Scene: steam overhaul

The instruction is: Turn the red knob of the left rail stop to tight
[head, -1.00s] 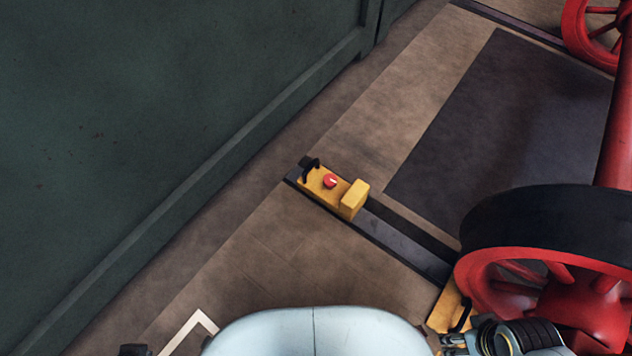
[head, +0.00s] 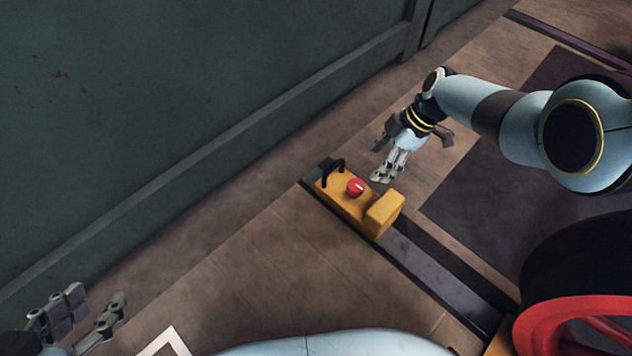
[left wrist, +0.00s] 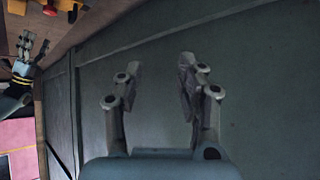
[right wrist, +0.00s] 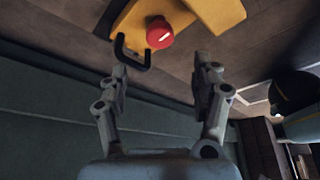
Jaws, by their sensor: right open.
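The yellow rail stop (head: 340,200) sits on the dark rail beside the green wall, with a raised yellow block and a black handle (head: 332,168). Its red knob (head: 355,187) has a white mark on top. My right gripper (head: 383,176) is open and empty, just beyond the stop and apart from the knob. In the right wrist view the knob (right wrist: 159,33) is above and beyond the open fingers (right wrist: 163,78). My left gripper (head: 95,303) is open and empty at the lower left, away from the stop; its fingers (left wrist: 160,72) face the wall.
A red wheel (head: 575,320) with a dark rim stands at the lower right. The green wall (head: 180,120) runs along the left. A white floor marking (head: 170,343) is at the bottom. The floor left of the stop is clear.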

